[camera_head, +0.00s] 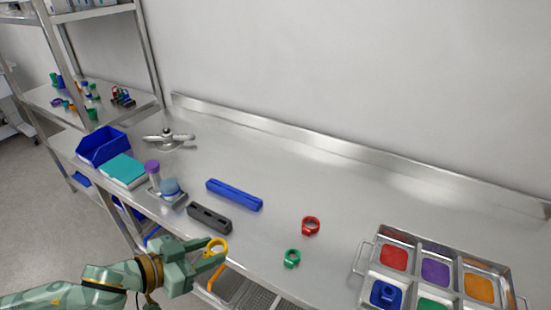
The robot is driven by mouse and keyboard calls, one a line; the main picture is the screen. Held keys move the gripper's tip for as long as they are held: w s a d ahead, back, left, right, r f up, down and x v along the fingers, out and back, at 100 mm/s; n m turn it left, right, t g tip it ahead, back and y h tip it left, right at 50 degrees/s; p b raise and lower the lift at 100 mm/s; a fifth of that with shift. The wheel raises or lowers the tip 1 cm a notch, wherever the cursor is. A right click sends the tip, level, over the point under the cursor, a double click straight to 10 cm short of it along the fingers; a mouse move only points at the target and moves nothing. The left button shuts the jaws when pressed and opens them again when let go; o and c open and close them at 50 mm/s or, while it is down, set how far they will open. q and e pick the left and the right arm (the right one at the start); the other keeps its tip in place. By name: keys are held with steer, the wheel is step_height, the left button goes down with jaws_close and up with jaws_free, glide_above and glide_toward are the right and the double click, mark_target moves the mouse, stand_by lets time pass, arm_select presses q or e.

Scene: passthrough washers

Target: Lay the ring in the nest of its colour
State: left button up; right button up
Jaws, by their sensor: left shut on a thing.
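My left gripper (213,254) is at the lower middle left, in front of the worktop's front edge in the picture. It is shut on a yellow-orange ring (222,242) held between its fingertips. A metal tray (367,262) with coloured nests sits at the right end of the worktop. It shows a red nest (394,257), a purple nest (436,271), an orange nest (480,288), a green nest (431,304) and a nest with a blue ring (385,294) in it. The tray's lower part is cut off by the frame. My right gripper is not in view.
A red ring (310,226) and a green ring (292,258) lie between my left gripper and the tray. A blue bar (234,194) and a dark block (209,217) lie behind the gripper. The worktop's back middle is clear.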

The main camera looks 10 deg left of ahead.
arm_select(q)
steer(key=w+r+n+t+y, duration=0.3)
steer(key=w+r+n+y, duration=0.1)
steer(key=r+n+y, duration=0.5)
steer(key=s+f+m+g+h, duration=0.1)
steer(key=f+m+h, duration=0.2)
steer(key=s+f+m+g+h, duration=0.1)
steer(key=f+m+h, duration=0.2)
steer(key=s+f+m+g+h, duration=0.1)
steer(key=s+f+m+h, duration=0.1)
steer(key=f+m+h, duration=0.1)
steer(key=shift+a+f, duration=0.1)
steer(key=shift+a, duration=0.05)
steer(key=shift+d, duration=0.25)
